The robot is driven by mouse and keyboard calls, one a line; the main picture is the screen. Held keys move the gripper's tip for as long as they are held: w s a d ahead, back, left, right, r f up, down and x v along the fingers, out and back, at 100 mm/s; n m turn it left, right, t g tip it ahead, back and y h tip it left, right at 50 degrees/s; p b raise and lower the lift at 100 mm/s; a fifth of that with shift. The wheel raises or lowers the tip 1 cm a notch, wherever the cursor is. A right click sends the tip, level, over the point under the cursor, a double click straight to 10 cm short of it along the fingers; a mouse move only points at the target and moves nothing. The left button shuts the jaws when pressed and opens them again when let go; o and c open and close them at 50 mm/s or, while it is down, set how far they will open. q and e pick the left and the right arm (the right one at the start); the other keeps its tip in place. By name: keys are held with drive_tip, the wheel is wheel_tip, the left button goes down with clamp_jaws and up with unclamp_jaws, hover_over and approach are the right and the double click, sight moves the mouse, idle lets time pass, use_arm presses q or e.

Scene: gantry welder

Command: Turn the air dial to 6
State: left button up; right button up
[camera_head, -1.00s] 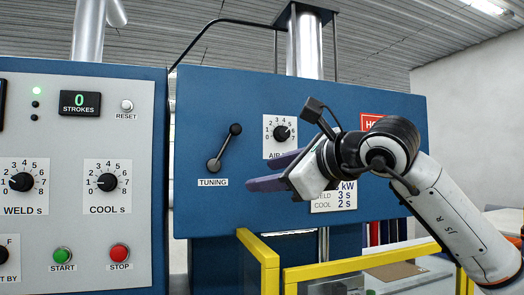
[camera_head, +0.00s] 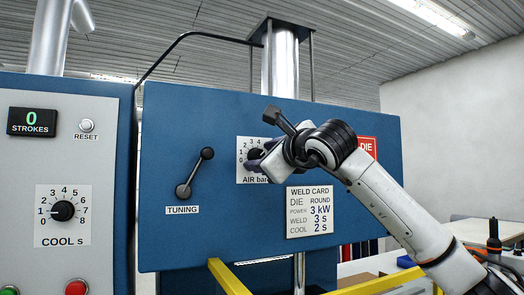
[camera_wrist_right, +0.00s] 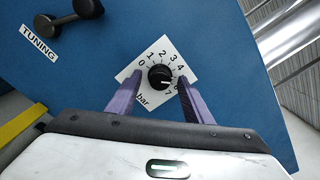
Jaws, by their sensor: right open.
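The air dial (camera_head: 256,154) is a black round knob on a white scale plate on the blue panel. In the head view my right gripper (camera_head: 262,161) covers part of it. In the right wrist view the knob (camera_wrist_right: 159,76) sits between the two purple fingers of my right gripper (camera_wrist_right: 160,78), which are open, one on each side. I cannot tell whether they touch the knob. A white pointer mark shows on the knob's lower right side; its exact number is hard to read. My left gripper is not in view.
The tuning lever (camera_head: 194,174) stands left of the dial. The weld card (camera_head: 310,211) is below right of it. The cool dial (camera_head: 62,211) is on the grey panel at the left. A yellow rail (camera_head: 228,277) runs below the blue panel.

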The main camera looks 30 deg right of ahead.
drive_tip(key=shift+w, duration=0.25)
drive_tip(key=shift+c, duration=0.3)
drive_tip(key=shift+f, duration=0.1)
drive_tip(key=c, duration=1)
drive_tip(key=shift+f+m+b, duration=0.1)
drive_tip(key=shift+m+b, duration=0.6)
drive_tip(key=shift+b, duration=0.1)
drive_tip(key=shift+m+b, duration=0.8)
drive_tip(key=shift+m, duration=0.2)
drive_tip(key=shift+m+b, duration=0.5)
drive_tip(key=shift+m, duration=0.8)
